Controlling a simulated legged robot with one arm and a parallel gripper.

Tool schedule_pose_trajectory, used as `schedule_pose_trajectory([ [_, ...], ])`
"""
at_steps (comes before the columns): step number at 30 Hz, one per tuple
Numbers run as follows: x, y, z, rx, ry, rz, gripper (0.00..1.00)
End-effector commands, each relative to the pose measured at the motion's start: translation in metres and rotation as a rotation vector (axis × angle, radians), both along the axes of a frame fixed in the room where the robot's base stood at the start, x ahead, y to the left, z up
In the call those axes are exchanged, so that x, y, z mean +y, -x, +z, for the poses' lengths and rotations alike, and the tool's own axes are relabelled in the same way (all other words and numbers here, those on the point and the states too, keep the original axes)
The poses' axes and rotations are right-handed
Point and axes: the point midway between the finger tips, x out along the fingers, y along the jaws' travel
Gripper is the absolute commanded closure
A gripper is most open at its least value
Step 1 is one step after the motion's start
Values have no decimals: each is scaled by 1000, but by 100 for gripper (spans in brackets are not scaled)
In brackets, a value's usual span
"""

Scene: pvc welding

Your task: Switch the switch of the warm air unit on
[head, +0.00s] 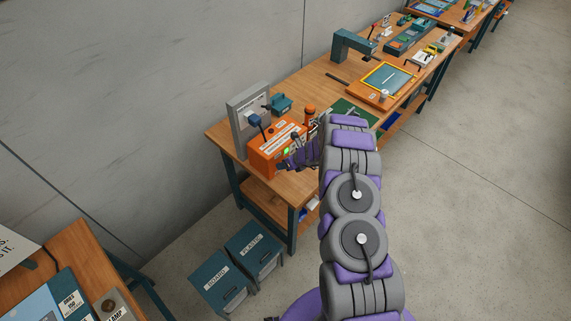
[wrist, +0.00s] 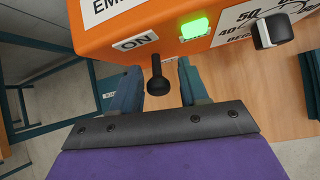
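The orange warm air unit (head: 262,157) sits on the near end of the wooden workbench. In the wrist view its orange housing (wrist: 100,40) fills the top, with an ON label (wrist: 135,40) beside a black lever switch (wrist: 157,82) with a rounded end. A green lamp (wrist: 195,28) glows on the unit, and it also shows in the head view (head: 286,151). My gripper (wrist: 158,88) is open, with one finger on each side of the lever. I see a gap on both sides of the lever. In the head view my gripper (head: 294,161) is at the unit's front.
A dial knob (wrist: 273,30) with a number scale is right of the lamp. A grey panel (head: 248,112) stands behind the unit. Blue bins (head: 220,285) stand on the floor left of the bench (head: 300,190). Open floor lies to the right.

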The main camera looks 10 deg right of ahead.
Motion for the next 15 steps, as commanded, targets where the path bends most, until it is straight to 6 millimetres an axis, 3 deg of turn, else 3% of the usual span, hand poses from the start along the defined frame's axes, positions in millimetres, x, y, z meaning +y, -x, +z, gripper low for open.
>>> schedule_pose_trajectory([
  [10,0,3,1,2,0,2,52],
  [15,-7,11,12,5,-1,2,52],
])
